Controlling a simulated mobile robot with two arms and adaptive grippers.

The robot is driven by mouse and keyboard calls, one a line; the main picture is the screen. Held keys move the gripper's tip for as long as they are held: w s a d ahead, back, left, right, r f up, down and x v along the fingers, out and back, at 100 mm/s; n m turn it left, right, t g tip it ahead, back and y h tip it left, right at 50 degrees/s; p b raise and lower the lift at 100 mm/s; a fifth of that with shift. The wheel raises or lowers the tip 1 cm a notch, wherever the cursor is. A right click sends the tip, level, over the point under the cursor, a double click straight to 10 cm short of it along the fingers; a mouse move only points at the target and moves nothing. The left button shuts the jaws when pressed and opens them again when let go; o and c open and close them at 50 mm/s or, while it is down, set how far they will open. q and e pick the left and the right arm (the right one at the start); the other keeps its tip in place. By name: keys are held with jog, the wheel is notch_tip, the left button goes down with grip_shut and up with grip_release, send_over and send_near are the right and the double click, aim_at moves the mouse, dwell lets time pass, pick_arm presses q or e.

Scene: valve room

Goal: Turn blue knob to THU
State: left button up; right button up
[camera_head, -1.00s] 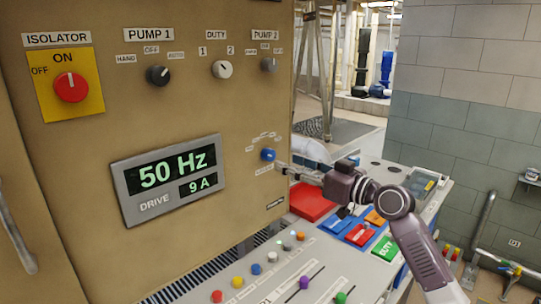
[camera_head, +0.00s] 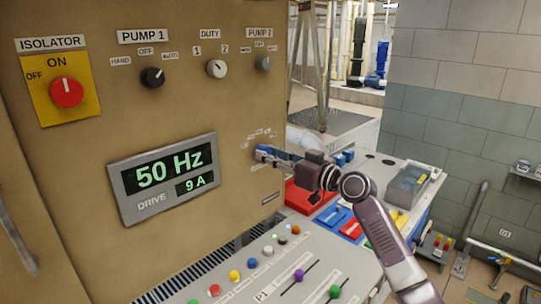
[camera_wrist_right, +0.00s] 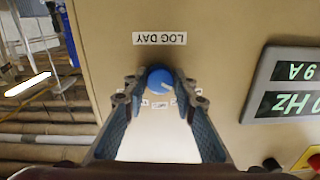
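The blue knob (camera_head: 261,152) is on the tan panel, right of the drive display. In the right wrist view, which is upside down, the knob (camera_wrist_right: 159,78) has a pale pointer mark toward its lower right. A LOG DAY label (camera_wrist_right: 160,38) is above it there. Small day labels around the knob are partly hidden and too small to read. My right gripper (camera_wrist_right: 160,86) is open, with one fingertip on each side of the knob; I cannot tell whether they touch it. In the head view the right gripper (camera_head: 268,154) is at the knob. My left gripper is not in view.
A drive display (camera_head: 163,177) reads 50 Hz and 9 A. A red isolator knob (camera_head: 67,92) and small selector knobs are above. A red box (camera_head: 309,197) is beneath the gripper.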

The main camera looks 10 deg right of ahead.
jog(key=c, duration=0.4)
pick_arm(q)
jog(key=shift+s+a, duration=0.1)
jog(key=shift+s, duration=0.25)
pick_arm(e)
jog(key=shift+m, duration=0.3)
pick_arm(q)
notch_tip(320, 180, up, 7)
jog(key=p, duration=0.7)
pick_arm(e)
jog(key=shift+m, duration=8.7)
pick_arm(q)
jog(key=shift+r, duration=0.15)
pick_arm(e)
jog(key=shift+a, duration=0.1)
jog(key=o, duration=1.1)
jog(key=shift+s, duration=0.1)
